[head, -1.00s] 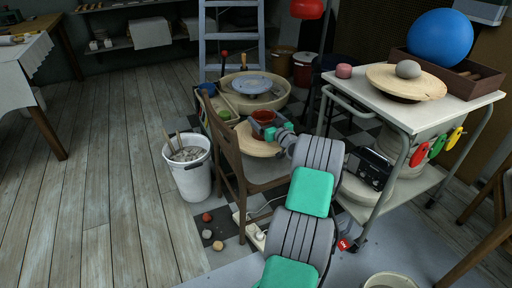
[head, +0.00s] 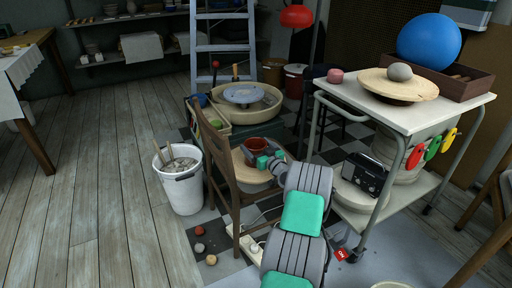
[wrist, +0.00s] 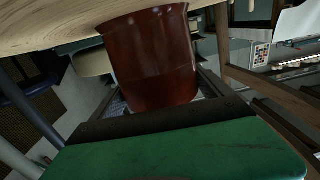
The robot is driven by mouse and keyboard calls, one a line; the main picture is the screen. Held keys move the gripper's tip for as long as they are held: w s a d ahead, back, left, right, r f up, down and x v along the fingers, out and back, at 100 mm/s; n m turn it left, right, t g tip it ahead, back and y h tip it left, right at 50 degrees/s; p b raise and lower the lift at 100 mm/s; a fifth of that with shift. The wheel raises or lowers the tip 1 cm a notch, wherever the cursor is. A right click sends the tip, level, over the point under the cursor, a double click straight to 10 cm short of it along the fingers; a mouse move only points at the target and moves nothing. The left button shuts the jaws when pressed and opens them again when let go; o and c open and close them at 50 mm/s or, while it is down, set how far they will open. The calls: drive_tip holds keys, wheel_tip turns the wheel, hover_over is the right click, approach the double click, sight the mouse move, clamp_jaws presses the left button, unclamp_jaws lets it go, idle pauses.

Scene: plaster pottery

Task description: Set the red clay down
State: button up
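The red clay (head: 257,145) is a dark red, cup-shaped piece over a pale wooden round (head: 247,176) at the chair's seat. In the wrist view the red clay (wrist: 150,58) fills the middle, in front of a pale wooden surface (wrist: 50,28). My gripper (head: 268,160) is at the near right side of the clay and appears shut on it. In the wrist view, a dark bar and green pad of my gripper cover the clay's lower end. The fingertips are hidden, as is any contact beneath the clay.
The brown chair's (head: 223,160) backrest stands left of the clay. A white bucket (head: 182,190) is farther left, a pottery wheel (head: 245,98) behind, and a white cart (head: 420,112) to the right. Small balls (head: 200,231) and a power strip (head: 250,246) lie on the floor.

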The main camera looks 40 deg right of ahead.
drive_tip(key=shift+o, duration=1)
drive_tip(key=shift+s+r, duration=0.15)
drive_tip(key=p+v, duration=0.3)
drive_tip(key=v, duration=0.8)
drive_tip(key=shift+s+a+p, duration=0.2)
drive_tip(key=shift+s+p, duration=0.1)
drive_tip(key=shift+s, duration=0.05)
